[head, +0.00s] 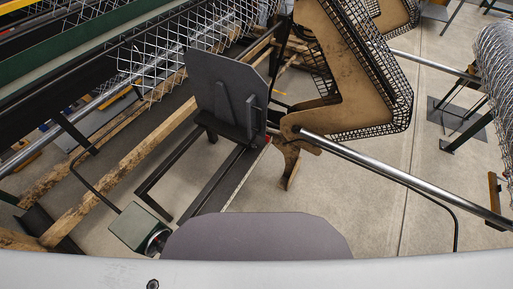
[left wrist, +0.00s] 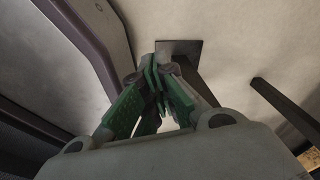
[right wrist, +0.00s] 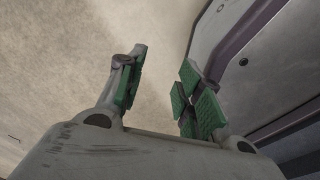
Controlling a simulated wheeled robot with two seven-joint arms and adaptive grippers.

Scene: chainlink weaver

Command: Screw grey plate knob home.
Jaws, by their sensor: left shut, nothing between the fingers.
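A dark grey plate (head: 225,88) with clipped corners stands upright on a black frame, left of centre in the head view. Two narrow angled braces rise on its face. I cannot make out a knob on it. My left gripper (left wrist: 158,62) is shut and empty in the left wrist view, with its green-padded fingers together above a dark foot plate on the floor. My right gripper (right wrist: 165,68) is open and empty in the right wrist view, over bare floor beside my own body. Neither gripper shows in the head view.
A tan worn panel (head: 352,75) with black mesh stands right of the plate. A shiny horizontal bar (head: 400,176) runs to the right. A green box (head: 139,228) is at lower left. Wire mesh (head: 180,40) hangs behind. A mesh roll (head: 496,75) is at far right.

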